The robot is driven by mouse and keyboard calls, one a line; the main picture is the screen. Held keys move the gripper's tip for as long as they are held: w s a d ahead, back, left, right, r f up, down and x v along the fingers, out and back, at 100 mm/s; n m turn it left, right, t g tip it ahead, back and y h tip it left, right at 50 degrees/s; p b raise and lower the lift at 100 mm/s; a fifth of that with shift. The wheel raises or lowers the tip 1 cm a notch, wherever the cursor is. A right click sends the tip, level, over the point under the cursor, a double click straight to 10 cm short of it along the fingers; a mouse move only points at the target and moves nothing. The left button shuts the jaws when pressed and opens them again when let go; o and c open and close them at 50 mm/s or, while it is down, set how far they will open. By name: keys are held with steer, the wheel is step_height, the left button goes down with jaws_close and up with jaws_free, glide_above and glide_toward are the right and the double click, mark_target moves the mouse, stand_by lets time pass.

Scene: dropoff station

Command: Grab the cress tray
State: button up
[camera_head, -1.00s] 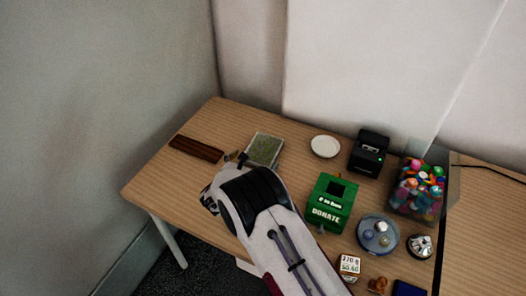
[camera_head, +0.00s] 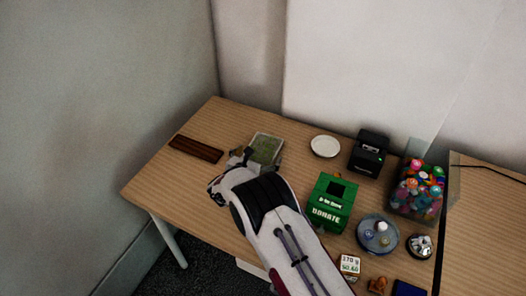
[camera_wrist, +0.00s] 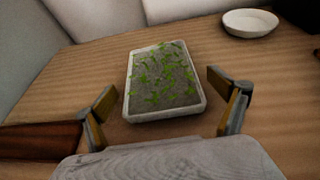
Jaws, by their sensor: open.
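The cress tray (camera_head: 265,147) is a small pale rectangular tray with green sprouts, lying on the wooden table toward the back left. In the wrist view the cress tray (camera_wrist: 163,82) is in the middle, with sprouts scattered over a grey bed. My gripper (camera_wrist: 168,108) is open, its fingertips left and right of the tray's near end, with gaps on both sides. In the head view my gripper (camera_head: 241,157) is at the tray's near left side, partly hidden by my arm.
A dark brown slatted block (camera_head: 196,149) lies left of the tray. A white plate (camera_head: 325,146) lies to its right. A green donation box (camera_head: 331,203), a black printer (camera_head: 369,153) and a bin of colourful items (camera_head: 417,191) stand further right.

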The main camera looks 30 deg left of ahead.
steer(key=shift+w+f, duration=0.2)
steer(key=shift+w, duration=0.35)
steer(key=c, duration=1.3)
